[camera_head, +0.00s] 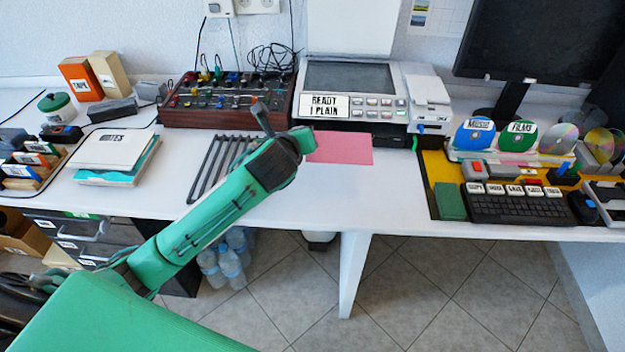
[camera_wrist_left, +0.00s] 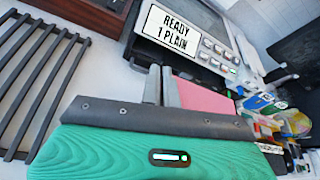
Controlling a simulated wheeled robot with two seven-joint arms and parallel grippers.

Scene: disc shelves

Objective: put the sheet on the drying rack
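The pink sheet (camera_head: 342,149) lies flat on the white table in front of the printer. Part of it shows in the left wrist view (camera_wrist_left: 208,99), just right of my fingers. The drying rack (camera_head: 209,168), several dark parallel bars, lies on the table left of the sheet. Its bars show at the left of the wrist view (camera_wrist_left: 38,62). My left gripper (camera_wrist_left: 162,86) is between rack and sheet, its two grey fingers close together with nothing seen between them. In the head view my arm hides its fingertips and part of the rack. My right gripper is not in view.
The printer (camera_head: 350,77), labelled "READY 1 PLAIN", stands behind the sheet. A knobbed control box (camera_head: 228,103) stands behind the rack. A stack of notes (camera_head: 113,150) is left of the rack. A keyboard (camera_head: 515,207) is at the right. The table front between is clear.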

